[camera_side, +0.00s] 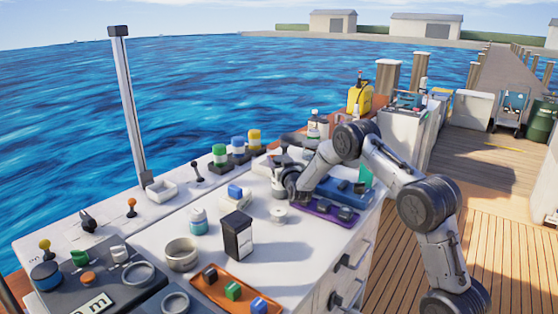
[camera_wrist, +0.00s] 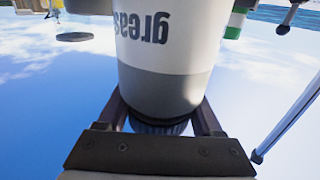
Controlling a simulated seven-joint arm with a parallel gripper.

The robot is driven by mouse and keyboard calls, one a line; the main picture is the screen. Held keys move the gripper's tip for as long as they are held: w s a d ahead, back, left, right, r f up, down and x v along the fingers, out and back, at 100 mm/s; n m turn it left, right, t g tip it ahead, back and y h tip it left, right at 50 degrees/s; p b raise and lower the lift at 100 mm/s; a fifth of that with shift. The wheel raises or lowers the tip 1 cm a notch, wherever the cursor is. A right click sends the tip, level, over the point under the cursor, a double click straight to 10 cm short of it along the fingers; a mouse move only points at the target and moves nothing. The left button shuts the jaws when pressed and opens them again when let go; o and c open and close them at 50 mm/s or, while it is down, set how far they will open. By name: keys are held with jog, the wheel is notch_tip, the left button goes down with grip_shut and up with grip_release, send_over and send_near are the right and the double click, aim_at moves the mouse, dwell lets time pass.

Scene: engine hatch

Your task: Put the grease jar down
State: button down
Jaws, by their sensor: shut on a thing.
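My gripper (camera_side: 284,184) is low over the white counter (camera_side: 292,242). In the wrist view its two fingers (camera_wrist: 161,112) are shut on the grease jar (camera_wrist: 165,60), one on each side. The lid lies near the gripper's base; the jar's far end is cut off by the top edge. In the side view the jar is small and partly hidden by my gripper, so I cannot tell whether it touches the counter.
A small white spool-shaped piece (camera_side: 278,215) stands just in front of my gripper. A purple tray (camera_side: 328,213) and a blue tray (camera_side: 340,193) lie to its right. A dark box (camera_side: 237,236), a white-and-teal jar (camera_side: 198,222) and an orange tray (camera_side: 262,306) stand to the left. Bare counter lies right of the dark box.

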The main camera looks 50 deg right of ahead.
dwell(0.3)
jog(key=shift+c, duration=0.2)
grip_release()
